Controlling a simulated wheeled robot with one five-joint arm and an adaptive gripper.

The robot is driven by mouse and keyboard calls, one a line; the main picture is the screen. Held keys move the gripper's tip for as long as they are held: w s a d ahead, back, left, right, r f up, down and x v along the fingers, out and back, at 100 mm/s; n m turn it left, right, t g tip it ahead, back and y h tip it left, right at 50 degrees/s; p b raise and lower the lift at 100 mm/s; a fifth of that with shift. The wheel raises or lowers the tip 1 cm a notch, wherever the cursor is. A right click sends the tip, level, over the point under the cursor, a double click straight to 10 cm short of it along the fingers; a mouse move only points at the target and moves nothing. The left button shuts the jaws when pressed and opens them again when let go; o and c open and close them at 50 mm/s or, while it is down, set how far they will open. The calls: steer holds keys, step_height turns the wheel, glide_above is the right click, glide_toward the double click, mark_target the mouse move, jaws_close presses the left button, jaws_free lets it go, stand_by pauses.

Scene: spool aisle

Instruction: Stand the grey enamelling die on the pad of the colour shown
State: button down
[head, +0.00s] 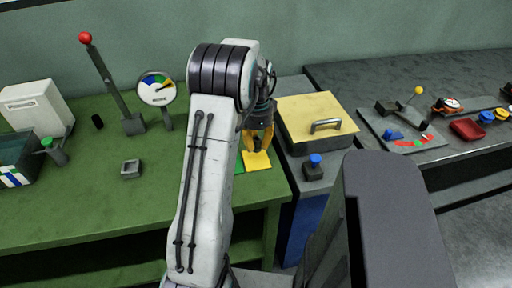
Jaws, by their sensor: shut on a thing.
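My gripper (258,141) has yellow fingers and points down over the far edge of the yellow pad (257,162). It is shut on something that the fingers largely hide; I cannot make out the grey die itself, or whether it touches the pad. A strip of a green pad (240,166) shows just left of the yellow one, partly behind my arm. A round dial (157,88) with blue, green and yellow sectors stands at the back of the green table; its dark needle seems to lean towards the yellow side, too small to be sure.
On the green table (90,210) stand a small grey square holder (131,168), a red-knobbed lever (108,80), a white box (36,108) and a green-topped post (54,150). Right of the pads are a yellow-lidded box (316,120) and a blue-knobbed block (314,168). A dark bench lies beyond.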

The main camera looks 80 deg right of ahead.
mark_target(256, 149)
steer(key=shift+w+d+f, duration=0.15)
steer(key=shift+d+f, duration=0.05)
steer(key=shift+d, duration=0.05)
step_height(256, 149, down, 3)
steer(key=shift+r+p, duration=0.15)
steer(key=shift+p, duration=0.55)
steer(key=shift+f, duration=0.65)
steer(key=shift+f, duration=0.15)
steer(key=c, duration=1.1)
jaws_free()
